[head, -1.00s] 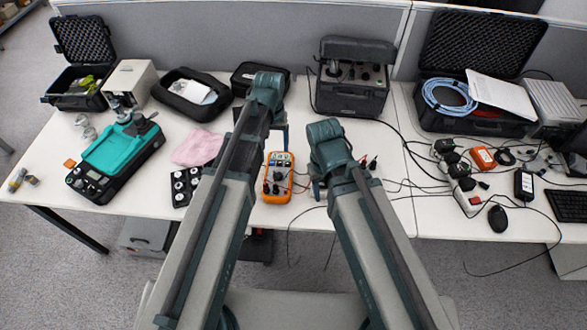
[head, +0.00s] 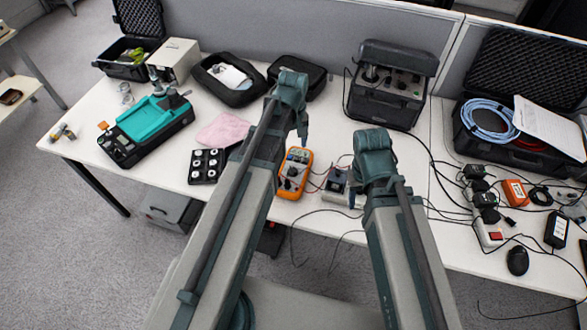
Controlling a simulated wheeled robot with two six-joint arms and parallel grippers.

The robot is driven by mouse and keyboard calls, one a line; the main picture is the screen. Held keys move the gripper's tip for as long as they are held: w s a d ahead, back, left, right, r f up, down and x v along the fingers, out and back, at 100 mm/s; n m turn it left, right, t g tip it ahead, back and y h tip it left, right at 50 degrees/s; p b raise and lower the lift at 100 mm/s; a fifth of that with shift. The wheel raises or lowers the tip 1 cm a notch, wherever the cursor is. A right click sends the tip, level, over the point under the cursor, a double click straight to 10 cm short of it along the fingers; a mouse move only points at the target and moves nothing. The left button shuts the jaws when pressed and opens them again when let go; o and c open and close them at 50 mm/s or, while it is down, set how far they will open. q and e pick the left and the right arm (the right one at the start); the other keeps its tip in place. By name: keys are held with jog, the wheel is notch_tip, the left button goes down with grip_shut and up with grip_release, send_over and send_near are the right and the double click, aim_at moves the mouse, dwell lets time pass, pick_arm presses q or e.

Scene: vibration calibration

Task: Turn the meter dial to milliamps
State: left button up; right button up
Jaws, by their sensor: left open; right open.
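The orange multimeter (head: 306,158) lies on the white table near its front edge, between my two arms. Its display faces up and its dial is too small to read. Red and black leads run from its lower part. My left gripper (head: 302,128) is open and empty, above the table just behind the meter and apart from it. My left forearm passes close to the meter's left side. My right gripper (head: 357,176) is open, to the right of the meter; its fingers are mostly hidden behind my wrist.
A small box with terminals (head: 336,181) sits right of the meter. A black tray of round pieces (head: 205,165), a pink cloth (head: 222,131) and a teal device (head: 152,120) are left. A dark instrument case (head: 385,100) stands behind. Cables and a power strip (head: 487,222) crowd the right.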

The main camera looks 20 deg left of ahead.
aim_at(293, 169)
pick_arm(q)
notch_tip(293, 169, down, 12)
jog(key=b, duration=1.1)
jog(key=shift+f, duration=0.1)
pick_arm(e)
notch_tip(293, 169, down, 12)
jog(key=shift+f, duration=0.1)
pick_arm(q)
grip_shut()
